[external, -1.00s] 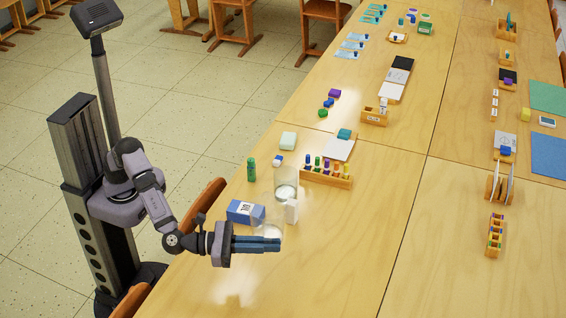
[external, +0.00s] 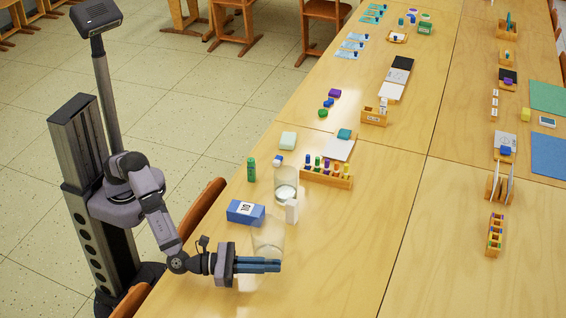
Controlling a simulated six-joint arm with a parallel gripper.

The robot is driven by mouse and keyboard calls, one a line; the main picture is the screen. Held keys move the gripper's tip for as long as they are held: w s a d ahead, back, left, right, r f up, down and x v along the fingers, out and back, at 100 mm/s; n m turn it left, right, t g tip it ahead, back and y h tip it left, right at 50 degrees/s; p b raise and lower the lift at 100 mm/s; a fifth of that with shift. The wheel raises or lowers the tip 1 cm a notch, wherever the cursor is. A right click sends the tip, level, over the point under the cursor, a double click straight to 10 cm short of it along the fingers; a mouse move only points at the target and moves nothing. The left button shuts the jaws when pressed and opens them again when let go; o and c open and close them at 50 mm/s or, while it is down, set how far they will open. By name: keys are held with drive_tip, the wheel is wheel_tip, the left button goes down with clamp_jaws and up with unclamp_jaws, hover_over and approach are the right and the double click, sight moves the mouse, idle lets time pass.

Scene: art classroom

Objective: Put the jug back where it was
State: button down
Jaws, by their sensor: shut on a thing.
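A clear, see-through vessel, which looks like the jug (external: 268,232), is at the tips of my gripper (external: 272,265). My gripper is shut on it, low on its near side, and the fingers point right. The jug looks about upright; I cannot tell whether its base touches the table. Another clear container (external: 286,187) with something white inside stands just behind it.
A blue box (external: 244,212) lies left of the jug and a white block (external: 292,211) stands to its right. A green cylinder (external: 251,170) and a wooden rack of coloured pegs (external: 326,177) are farther back. The near table (external: 345,265) is clear at right.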

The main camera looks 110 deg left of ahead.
drive_tip(key=shift+f, duration=0.75)
drive_tip(key=shift+f+b, duration=0.2)
drive_tip(key=shift+b, duration=0.15)
drive_tip(key=c, duration=1.9)
unclamp_jaws()
drive_tip(key=shift+r+p, duration=0.15)
drive_tip(key=shift+p, duration=0.15)
drive_tip(key=shift+s+d, duration=0.1)
drive_tip(key=shift+s, duration=0.05)
drive_tip(key=v, duration=1.1)
drive_tip(key=shift+s+b, duration=0.35)
